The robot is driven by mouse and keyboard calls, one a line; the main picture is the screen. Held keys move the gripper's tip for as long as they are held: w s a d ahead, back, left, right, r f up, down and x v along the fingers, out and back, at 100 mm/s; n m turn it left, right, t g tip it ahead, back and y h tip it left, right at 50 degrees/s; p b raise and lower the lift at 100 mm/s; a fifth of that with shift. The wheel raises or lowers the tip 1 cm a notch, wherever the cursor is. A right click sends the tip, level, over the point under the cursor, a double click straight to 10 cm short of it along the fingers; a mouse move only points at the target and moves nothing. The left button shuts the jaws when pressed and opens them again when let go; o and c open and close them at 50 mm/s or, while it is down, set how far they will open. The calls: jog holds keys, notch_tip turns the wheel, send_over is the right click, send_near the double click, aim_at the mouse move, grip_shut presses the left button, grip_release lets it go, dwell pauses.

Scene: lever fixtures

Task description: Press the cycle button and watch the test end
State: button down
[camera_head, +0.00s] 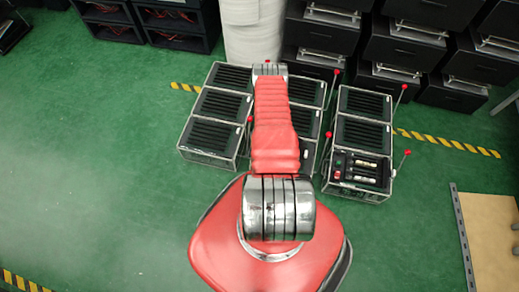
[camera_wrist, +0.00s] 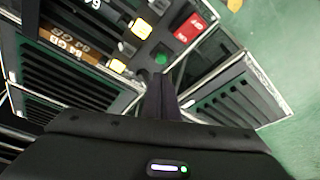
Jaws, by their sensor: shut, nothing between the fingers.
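In the wrist view a dark panel holds a round green button (camera_wrist: 161,58), a red rocker switch (camera_wrist: 189,28) marked in white, and yellow lit squares (camera_wrist: 140,28). Which one is the cycle button is not readable. My gripper (camera_wrist: 161,78) is shut and empty, its dark fingertips just below the green button in the picture. I cannot tell whether they touch it. In the head view a fixture with a control panel (camera_head: 361,172) stands at the right of the group. My red arm hides my gripper and part of the middle fixtures there.
Slatted black fixtures (camera_head: 215,107) stand in rows on the green floor, several with red-knobbed levers (camera_head: 405,86). Black drawer units (camera_head: 400,45) and a white column (camera_head: 252,30) stand behind. A tan board (camera_head: 490,240) lies at right. The left floor is clear.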

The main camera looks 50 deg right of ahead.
notch_tip(320, 180, up, 4)
jog(key=shift+f, duration=0.1)
dwell(0.4)
dwell(0.5)
